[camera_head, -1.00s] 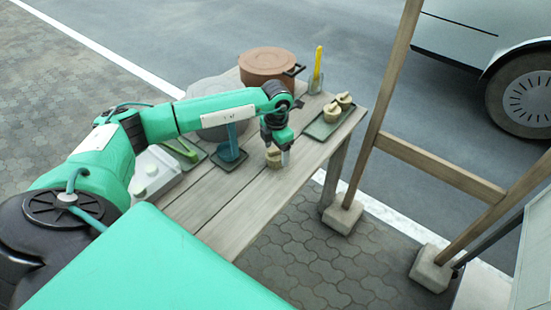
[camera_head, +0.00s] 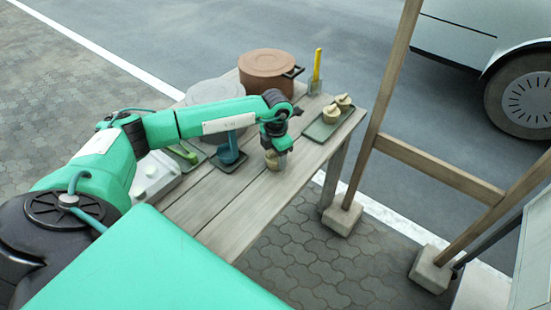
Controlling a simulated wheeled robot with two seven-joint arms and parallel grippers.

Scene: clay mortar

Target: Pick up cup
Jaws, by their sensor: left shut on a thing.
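My left gripper (camera_head: 275,150) points down over the wooden table, near its right front edge. It is shut on a small beige cup (camera_head: 273,163), which shows just under the fingers. The gripper hides the upper part of the cup, and I cannot tell whether the cup touches the table. Two similar beige cups, a nearer one (camera_head: 331,114) and a farther one (camera_head: 343,101), sit on a dark green tray (camera_head: 321,131) at the table's right end. My right gripper is not in view.
A brown lidded pot (camera_head: 266,70) stands at the back of the wooden table (camera_head: 228,200). A yellow-handled tool (camera_head: 317,66) stands beside it. A blue item (camera_head: 228,150) sits on a dark tray left of the gripper. A wooden frame (camera_head: 375,120) rises to the right.

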